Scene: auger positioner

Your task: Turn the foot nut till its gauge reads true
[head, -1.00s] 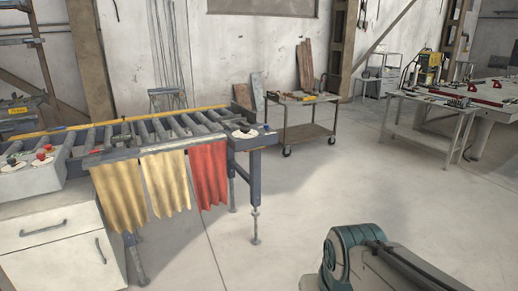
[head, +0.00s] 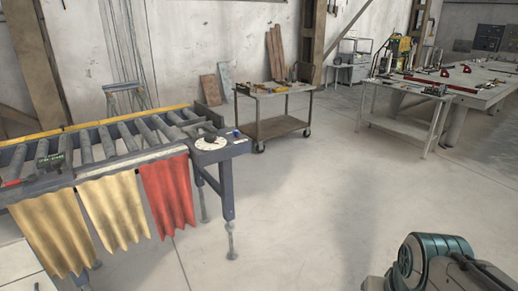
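The roller conveyor table (head: 70,186) stands at the left, with a white round dial gauge (head: 211,143) on its near right corner. The dial is too small to read. The foot nut (head: 232,229) appears as a small collar low on the near right leg (head: 228,195), just above the floor; its detail cannot be made out. Part of my own arm shows at the lower right, well apart from the table. My gripper is not in view.
Two yellow flaps (head: 112,213) and a red flap (head: 168,195) hang along the table's near side. A tool cart (head: 270,128) stands behind it, and a workbench (head: 402,126) is at the right. The floor (head: 310,210) between is clear.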

